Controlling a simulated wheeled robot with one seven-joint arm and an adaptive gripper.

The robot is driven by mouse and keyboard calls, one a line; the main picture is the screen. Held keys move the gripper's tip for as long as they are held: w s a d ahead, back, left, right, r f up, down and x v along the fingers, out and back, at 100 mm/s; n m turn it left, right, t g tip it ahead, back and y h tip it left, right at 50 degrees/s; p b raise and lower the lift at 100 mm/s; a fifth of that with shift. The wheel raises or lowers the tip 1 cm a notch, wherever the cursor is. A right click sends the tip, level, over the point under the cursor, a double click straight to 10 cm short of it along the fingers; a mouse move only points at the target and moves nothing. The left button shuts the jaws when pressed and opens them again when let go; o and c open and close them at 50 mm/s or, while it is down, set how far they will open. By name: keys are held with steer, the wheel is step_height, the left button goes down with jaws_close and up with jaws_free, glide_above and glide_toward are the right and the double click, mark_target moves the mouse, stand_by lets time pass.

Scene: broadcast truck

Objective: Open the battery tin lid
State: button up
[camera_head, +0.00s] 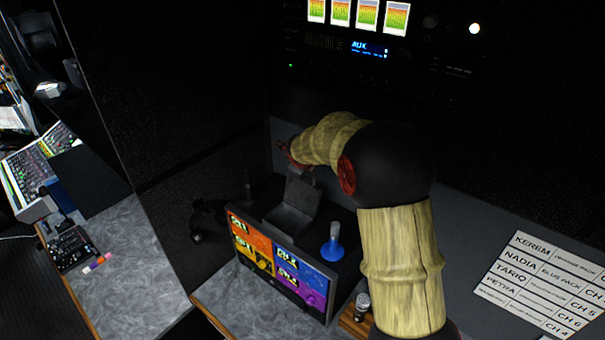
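A dark grey tin (287,219), which looks like the battery tin, sits on top of the black monitor housing. Its lid (302,195) stands raised at the back right side of the tin, tilted up, so the tin's inside shows. My gripper (291,160) is just above and behind the lid's upper edge. Only a small reddish part of it shows; my arm hides the rest. I cannot tell whether its fingers are open or shut, or whether it touches the lid.
A blue funnel-shaped object (332,246) stands right of the tin on the housing. The monitor screen (280,264) faces front. A small microphone-like object (361,304) stands on a wooden block. A name sheet (545,284) lies at right. The grey counter (235,300) has free room at front left.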

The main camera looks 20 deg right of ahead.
steer(key=shift+o, duration=0.9)
steer(key=shift+f, duration=0.35)
steer(key=shift+s, duration=0.1)
steer(key=v, duration=1.2)
steer(key=shift+c, duration=0.9)
